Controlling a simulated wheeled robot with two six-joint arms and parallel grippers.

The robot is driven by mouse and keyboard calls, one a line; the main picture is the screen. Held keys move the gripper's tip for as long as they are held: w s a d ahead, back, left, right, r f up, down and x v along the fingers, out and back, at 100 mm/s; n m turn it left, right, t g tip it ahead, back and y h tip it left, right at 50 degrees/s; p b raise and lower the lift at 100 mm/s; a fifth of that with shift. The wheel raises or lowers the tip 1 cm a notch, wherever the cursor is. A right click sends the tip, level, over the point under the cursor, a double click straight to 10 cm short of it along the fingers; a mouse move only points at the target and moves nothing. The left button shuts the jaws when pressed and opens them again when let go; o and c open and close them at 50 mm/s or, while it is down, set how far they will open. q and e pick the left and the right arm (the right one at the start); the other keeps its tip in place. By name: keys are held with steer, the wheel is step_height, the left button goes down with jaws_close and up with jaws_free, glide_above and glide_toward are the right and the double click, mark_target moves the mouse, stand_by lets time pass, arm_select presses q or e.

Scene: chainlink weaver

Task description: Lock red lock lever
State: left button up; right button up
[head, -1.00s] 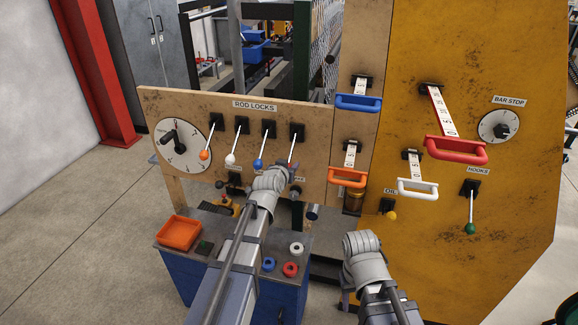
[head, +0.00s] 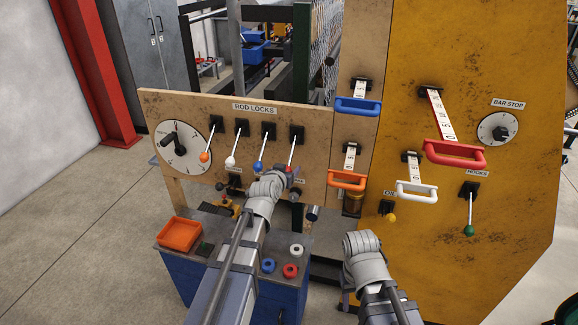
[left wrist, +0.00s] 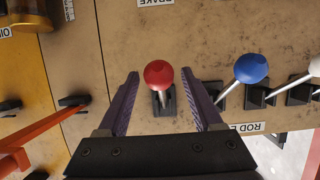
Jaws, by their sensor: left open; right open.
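The red lock lever (head: 293,150) is the rightmost of the row under the ROD LOCKS label. Its shaft hangs down from a black mount, tilted slightly left, and its knob is largely hidden by my left gripper (head: 289,177) in the head view. In the left wrist view the round red knob (left wrist: 159,73) sits between the two dark fingers of my left gripper (left wrist: 160,82), with a gap on each side. The left gripper is open around the knob and grips nothing. My right gripper (head: 346,290) is low in front of the yellow panel, with its fingers mostly hidden.
Blue (head: 258,166), white (head: 230,161) and orange (head: 204,157) lock levers hang left of the red one. An orange-handled lever (head: 347,181) is to its right. Below stands a blue cart (head: 181,275) with an orange tray (head: 180,233).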

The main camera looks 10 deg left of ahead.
arm_select(q)
steer(key=p+v, duration=0.1)
steer(key=v, duration=0.4)
steer(key=shift+r, duration=0.1)
steer(key=s+d+f+m+g+h, duration=0.25)
steer(key=s+d+f+g, duration=0.45)
steer(key=s+d+f, duration=0.45)
steer(key=s+d+f+g+y, duration=0.1)
steer(key=s+g+y, duration=0.1)
steer(key=s, duration=0.6)
steer(key=s+d+f+g+y, duration=0.1)
steer(key=s+g+y, duration=0.1)
steer(key=s+g, duration=0.3)
steer(key=s+m, duration=0.1)
steer(key=s, duration=0.1)
steer(key=shift+s+d+f, duration=0.15)
steer(key=shift+s+f, duration=0.25)
